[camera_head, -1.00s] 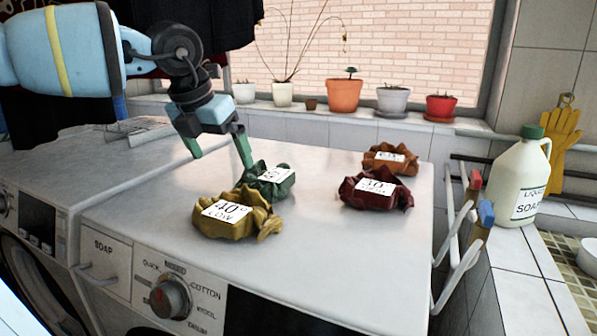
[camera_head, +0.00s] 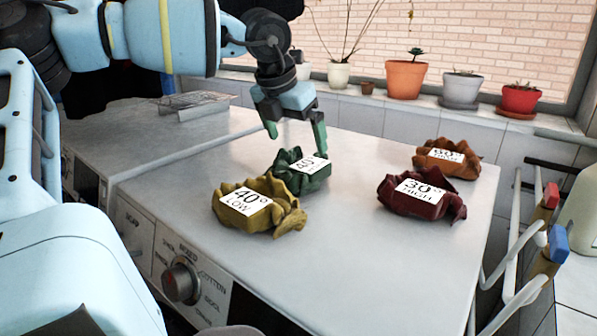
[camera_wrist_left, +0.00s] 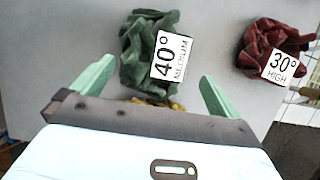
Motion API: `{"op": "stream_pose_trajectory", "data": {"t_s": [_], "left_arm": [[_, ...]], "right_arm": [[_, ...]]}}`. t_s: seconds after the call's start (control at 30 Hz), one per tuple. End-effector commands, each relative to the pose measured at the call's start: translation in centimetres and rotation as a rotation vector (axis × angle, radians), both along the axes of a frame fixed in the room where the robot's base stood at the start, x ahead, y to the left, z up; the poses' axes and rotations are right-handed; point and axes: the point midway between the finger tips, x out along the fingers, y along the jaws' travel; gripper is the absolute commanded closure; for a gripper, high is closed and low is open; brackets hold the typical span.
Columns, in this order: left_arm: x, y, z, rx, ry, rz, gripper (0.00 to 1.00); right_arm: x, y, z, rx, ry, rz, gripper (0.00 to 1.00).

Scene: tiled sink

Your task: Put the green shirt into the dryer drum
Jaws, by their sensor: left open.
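The green shirt (camera_head: 288,174) lies crumpled on the white machine top, with a white label reading 40 on it. In the left wrist view the green shirt (camera_wrist_left: 137,62) sits ahead of the fingers, its label reading 40° MEDIUM. My left gripper (camera_head: 296,137) is open and empty, pointing down just behind and above the shirt. Its two green fingers are spread in the left wrist view (camera_wrist_left: 156,72). I cannot tell whether they touch the shirt. The dryer drum does not show. My right gripper is not in view.
A yellow shirt (camera_head: 283,215) lies close in front of the green one. A dark red shirt (camera_head: 400,206) and an orange one (camera_head: 462,168) lie to the right. Potted plants (camera_head: 406,79) line the sill behind. The machine top's (camera_head: 370,265) front right area is clear.

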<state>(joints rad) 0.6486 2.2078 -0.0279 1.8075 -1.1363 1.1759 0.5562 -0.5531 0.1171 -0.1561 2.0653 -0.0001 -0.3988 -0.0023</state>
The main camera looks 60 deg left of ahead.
Motion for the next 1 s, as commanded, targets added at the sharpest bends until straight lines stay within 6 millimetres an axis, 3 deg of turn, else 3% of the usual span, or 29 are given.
{"op": "stream_pose_trajectory", "data": {"t_s": [0.43, 0.73, 1.0], "left_arm": [[2.0, 1.2, -4.1, 0.0, 0.001, 0.0, 0.0], [2.2, 1.3, -4.5, -0.001, -0.002, 0.001, 0.0], [2.2, 1.3, -4.5, -0.001, -0.002, 0.001, 0.33]], "right_arm": [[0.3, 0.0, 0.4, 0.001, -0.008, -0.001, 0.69], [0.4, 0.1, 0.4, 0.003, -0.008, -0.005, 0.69], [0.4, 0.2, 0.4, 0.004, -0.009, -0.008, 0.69]]}}
